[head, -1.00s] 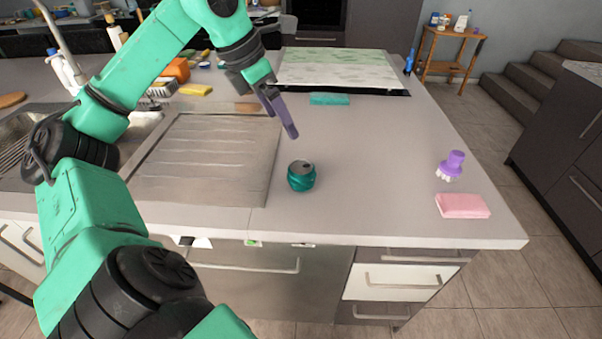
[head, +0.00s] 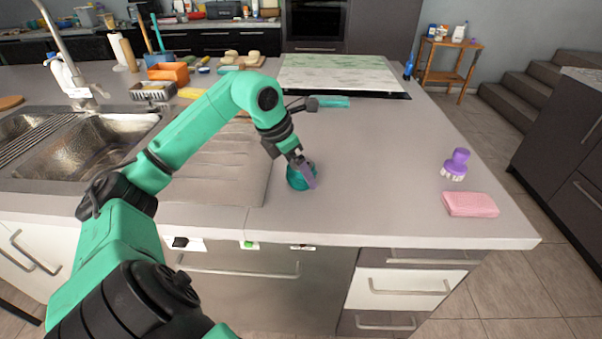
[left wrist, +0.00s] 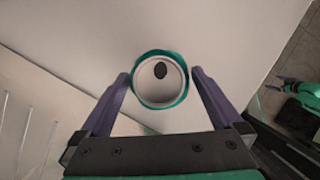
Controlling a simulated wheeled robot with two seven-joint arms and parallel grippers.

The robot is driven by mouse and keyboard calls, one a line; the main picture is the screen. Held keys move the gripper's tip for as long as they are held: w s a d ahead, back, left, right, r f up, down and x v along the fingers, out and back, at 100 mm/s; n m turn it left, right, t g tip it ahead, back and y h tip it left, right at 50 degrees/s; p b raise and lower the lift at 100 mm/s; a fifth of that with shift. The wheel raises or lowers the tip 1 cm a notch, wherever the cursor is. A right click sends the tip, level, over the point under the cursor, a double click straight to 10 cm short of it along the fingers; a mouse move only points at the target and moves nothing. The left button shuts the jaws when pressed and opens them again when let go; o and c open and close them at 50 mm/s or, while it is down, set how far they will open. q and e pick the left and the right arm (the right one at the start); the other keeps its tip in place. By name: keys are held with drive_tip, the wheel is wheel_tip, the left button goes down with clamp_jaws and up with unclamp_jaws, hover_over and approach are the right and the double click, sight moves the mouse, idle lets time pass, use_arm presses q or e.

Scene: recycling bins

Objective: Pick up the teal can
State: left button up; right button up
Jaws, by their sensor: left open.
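The teal can (head: 296,180) stands upright on the grey counter, near its front edge. My left gripper (head: 308,172) is at the can and partly hides it in the head view. In the left wrist view the can (left wrist: 160,79) is seen from above, its pale top with a dark opening and a teal rim. The two purple fingers of my left gripper (left wrist: 161,85) are open, one on each side of the can. A narrow gap seems to show by each finger.
A pink sponge (head: 470,204) and a purple brush (head: 455,164) lie on the counter at the right. The sink (head: 85,150) is at the left. The counter right of the can is clear.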

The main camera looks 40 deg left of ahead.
use_arm(q)
drive_tip(key=shift+w+f, duration=0.3)
drive_tip(key=shift+f, duration=0.35)
drive_tip(key=shift+r, duration=0.15)
drive_tip(key=c, duration=1.4)
